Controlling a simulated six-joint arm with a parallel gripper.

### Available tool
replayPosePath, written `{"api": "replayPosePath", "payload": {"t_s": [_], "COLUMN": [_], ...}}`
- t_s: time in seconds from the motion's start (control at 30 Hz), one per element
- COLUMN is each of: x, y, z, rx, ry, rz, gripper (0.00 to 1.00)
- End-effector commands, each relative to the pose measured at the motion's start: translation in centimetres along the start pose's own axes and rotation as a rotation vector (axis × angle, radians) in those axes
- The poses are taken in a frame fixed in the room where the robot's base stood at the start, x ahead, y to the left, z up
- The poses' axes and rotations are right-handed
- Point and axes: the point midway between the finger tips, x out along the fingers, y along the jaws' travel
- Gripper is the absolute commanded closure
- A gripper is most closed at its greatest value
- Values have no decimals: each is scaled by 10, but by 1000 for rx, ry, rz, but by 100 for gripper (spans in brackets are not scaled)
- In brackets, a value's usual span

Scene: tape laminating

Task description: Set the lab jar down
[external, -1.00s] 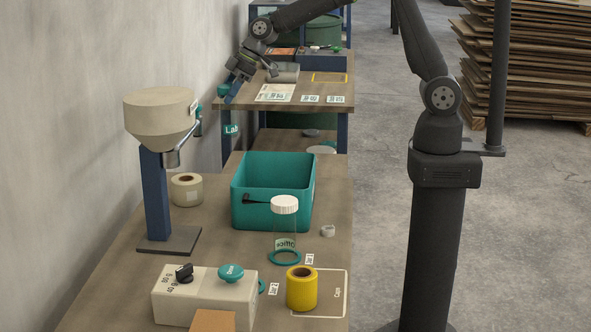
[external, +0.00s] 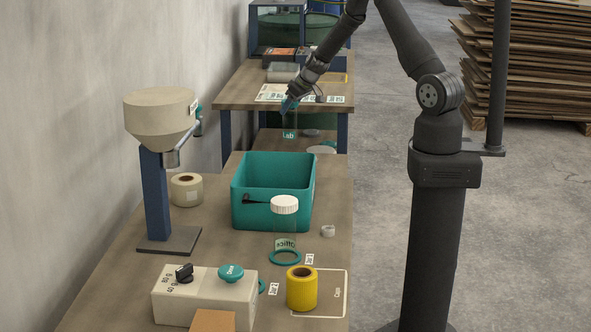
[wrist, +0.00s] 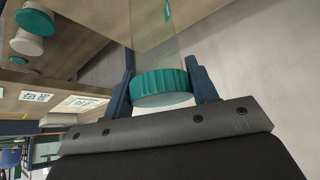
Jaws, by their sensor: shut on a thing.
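The lab jar (external: 289,124) is clear, with a teal lid and a teal "Lab" label. In the external view it hangs below my gripper (external: 290,103), in front of the near edge of the back table (external: 235,100). In the wrist view my gripper (wrist: 162,88) is shut on the jar's ribbed teal lid (wrist: 160,84), one finger on each side. The clear body extends away beyond the lid. I cannot tell how far its base is from any surface below.
The front table holds a teal bin (external: 273,215), a white-lidded "Office" jar (external: 285,222), a yellow roll (external: 302,290), a control box (external: 205,297) and a hopper stand (external: 160,120). Label cards (external: 322,98) lie on the back table. Teal (wrist: 35,19) and white (wrist: 27,43) lids show in the wrist view.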

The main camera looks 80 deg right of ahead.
Motion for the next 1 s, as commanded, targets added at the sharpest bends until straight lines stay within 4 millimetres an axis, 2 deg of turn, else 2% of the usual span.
{"api": "replayPosePath", "payload": {"t_s": [0.03, 0.1, 0.2, 0.33, 0.47, 0.8, 1.0], "x": [3, 6, 9, 12, 28, 94, 110], "y": [22, 43, 65, 77, 67, 12, -1], "z": [11, 22, 34, 41, 39, 18, 12], "rx": [35, 70, 104, 125, 128, 125, 128], "ry": [-2, -2, -1, 0, -1, 0, 1], "rz": [22, 43, 66, 80, 82, 81, 82], "gripper": [83, 83, 83, 83, 83, 83, 83]}}
